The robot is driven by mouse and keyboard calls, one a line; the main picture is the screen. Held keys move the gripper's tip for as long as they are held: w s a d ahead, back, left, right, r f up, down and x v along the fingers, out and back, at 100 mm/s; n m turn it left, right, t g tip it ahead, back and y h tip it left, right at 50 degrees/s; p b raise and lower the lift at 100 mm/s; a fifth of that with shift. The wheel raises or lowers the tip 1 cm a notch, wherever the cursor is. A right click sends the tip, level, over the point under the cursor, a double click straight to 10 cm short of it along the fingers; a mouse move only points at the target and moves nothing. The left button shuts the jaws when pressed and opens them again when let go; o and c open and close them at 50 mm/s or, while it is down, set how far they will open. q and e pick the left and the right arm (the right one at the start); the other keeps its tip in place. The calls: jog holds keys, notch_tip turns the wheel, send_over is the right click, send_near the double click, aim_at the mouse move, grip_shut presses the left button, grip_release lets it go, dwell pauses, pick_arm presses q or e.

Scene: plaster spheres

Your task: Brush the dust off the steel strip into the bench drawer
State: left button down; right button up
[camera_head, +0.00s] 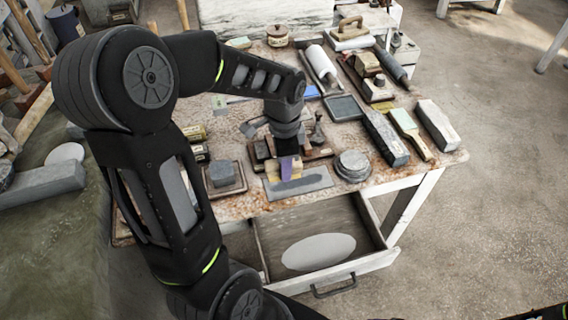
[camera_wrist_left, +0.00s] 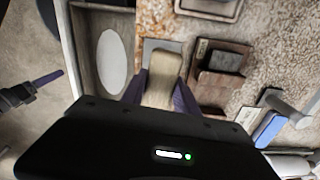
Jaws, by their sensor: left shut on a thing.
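The steel strip (camera_head: 312,182) is a grey plate lying at the table's front edge, with a darker grey patch on it. It also shows in the left wrist view (camera_wrist_left: 152,46), partly hidden by the brush. My left gripper (camera_head: 284,168) has purple fingers and is shut on a pale wooden brush (camera_wrist_left: 164,78), held over the strip. I cannot tell whether the bristles touch it. The bench drawer (camera_head: 360,264) is pulled open below that edge, with a pale oval inside. My right gripper (camera_wrist_left: 42,80) shows at the left of the wrist view; its opening is unclear.
The rusty worktop (camera_head: 240,205) is crowded. A stack of round grey discs (camera_head: 352,166) stands right of the strip, and a dark block on a tray (camera_head: 223,174) stands left of it. Long blocks (camera_head: 437,124) and tools lie at the right.

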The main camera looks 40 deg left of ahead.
pick_arm(q)
jog(key=shift+r+p, duration=0.95)
jog(key=shift+r, duration=0.65)
jog(key=shift+a, duration=0.1)
